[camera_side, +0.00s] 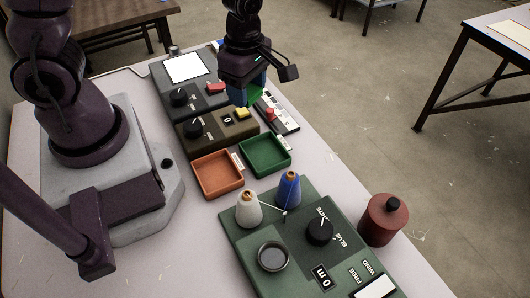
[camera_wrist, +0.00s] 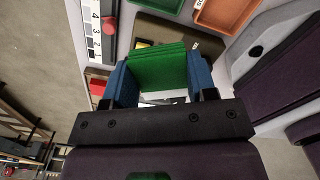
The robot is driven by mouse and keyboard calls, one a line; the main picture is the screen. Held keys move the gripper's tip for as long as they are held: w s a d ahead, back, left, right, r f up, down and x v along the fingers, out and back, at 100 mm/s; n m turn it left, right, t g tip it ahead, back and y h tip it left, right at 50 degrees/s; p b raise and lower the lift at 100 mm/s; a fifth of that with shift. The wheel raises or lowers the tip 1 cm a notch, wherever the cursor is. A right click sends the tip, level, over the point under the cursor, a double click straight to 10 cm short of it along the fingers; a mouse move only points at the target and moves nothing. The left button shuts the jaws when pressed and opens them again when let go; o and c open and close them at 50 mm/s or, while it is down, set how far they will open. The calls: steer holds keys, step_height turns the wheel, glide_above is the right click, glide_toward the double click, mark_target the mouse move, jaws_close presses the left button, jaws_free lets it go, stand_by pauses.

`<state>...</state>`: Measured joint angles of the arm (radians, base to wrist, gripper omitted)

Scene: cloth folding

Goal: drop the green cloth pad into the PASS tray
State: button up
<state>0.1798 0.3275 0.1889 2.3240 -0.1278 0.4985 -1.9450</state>
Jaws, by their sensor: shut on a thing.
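The green cloth pad (camera_wrist: 158,68) is held between the two blue fingers of my gripper (camera_wrist: 160,80) in the wrist view. In the side view my gripper (camera_side: 246,97) is raised above the far control boxes, and a little of the green pad (camera_side: 255,89) shows at its fingers. A green tray (camera_side: 265,153) and an orange tray (camera_side: 217,174) lie side by side on the table, nearer the camera than my gripper. Both look empty. Each has a small white label, too small to read, so I cannot tell which is marked PASS.
Control boxes with knobs (camera_side: 195,132) stand beyond the trays. A green panel (camera_side: 245,240) with a white bottle (camera_side: 248,212), a blue bottle (camera_side: 289,190) and a knob lies nearer. A red canister (camera_side: 383,222) stands at the table's right edge.

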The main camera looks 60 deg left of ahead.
steer(key=d+m, duration=0.5)
steer(key=d, duration=0.3)
steer(key=shift+m, duration=0.3)
steer(key=shift+w+a+f, duration=0.1)
steer(key=shift+w+f, duration=0.1)
steer(key=shift+f, duration=0.9)
steer(key=shift+w+a+f, duration=0.1)
steer(key=shift+w+f, duration=0.1)
steer(key=shift+f, duration=0.95)
steer(key=shift+w+a+f, duration=0.1)
steer(key=shift+w+f, duration=0.1)
steer(key=shift+f, duration=0.9)
steer(key=o, duration=1.1)
steer(key=shift+c, duration=0.2)
step_height(320, 180, up, 13)
